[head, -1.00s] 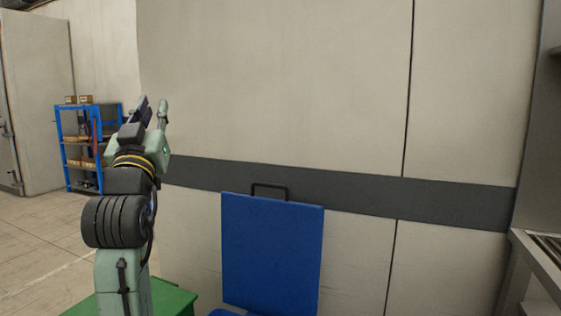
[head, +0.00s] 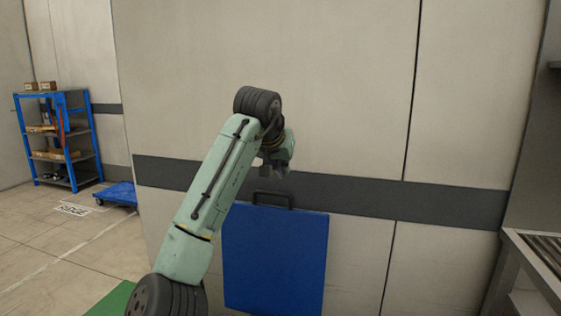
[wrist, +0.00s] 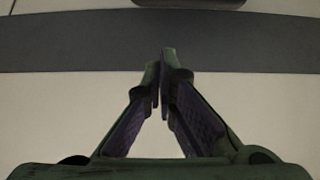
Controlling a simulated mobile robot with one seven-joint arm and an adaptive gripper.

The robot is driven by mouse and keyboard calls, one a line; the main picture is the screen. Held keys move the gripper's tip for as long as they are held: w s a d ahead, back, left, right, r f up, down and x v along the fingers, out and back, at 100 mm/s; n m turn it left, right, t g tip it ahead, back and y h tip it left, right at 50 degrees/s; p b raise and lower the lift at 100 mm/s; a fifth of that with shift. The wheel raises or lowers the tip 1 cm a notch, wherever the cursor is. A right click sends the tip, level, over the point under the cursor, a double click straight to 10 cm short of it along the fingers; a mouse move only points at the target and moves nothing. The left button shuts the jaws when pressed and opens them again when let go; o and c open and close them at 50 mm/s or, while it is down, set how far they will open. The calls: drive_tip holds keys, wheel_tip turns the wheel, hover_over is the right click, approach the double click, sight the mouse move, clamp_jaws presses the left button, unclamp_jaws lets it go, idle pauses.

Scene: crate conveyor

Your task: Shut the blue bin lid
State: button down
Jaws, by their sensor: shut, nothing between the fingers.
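The blue bin lid (head: 277,260) stands raised, nearly upright, in front of the wall in the head view. It has a black handle (head: 272,196) on its top edge. The blue bin's body is below the picture. My gripper (head: 276,172) is just above the handle in the head view, partly hidden by my own wrist; I see no contact with the lid. In the wrist view my gripper (wrist: 160,72) has its fingertips together with nothing between them. A dark edge shows at the top of that view, too little to name.
A green surface (head: 113,301) is at the lower left, partly behind my arm. A roller conveyor (head: 545,262) stands at the right edge. A blue shelf rack (head: 60,140) and a blue cart (head: 115,194) are at the far left. The pale wall (head: 350,100) is close behind the lid.

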drive_tip(key=p+x, duration=0.1)
drive_tip(key=x, duration=0.5)
drive_tip(key=s, duration=0.2)
drive_tip(key=s+a, duration=0.1)
drive_tip(key=s, duration=0.1)
drive_tip(key=shift+a+f, duration=0.1)
drive_tip(key=shift+a, duration=0.1)
drive_tip(key=shift+s, duration=0.1)
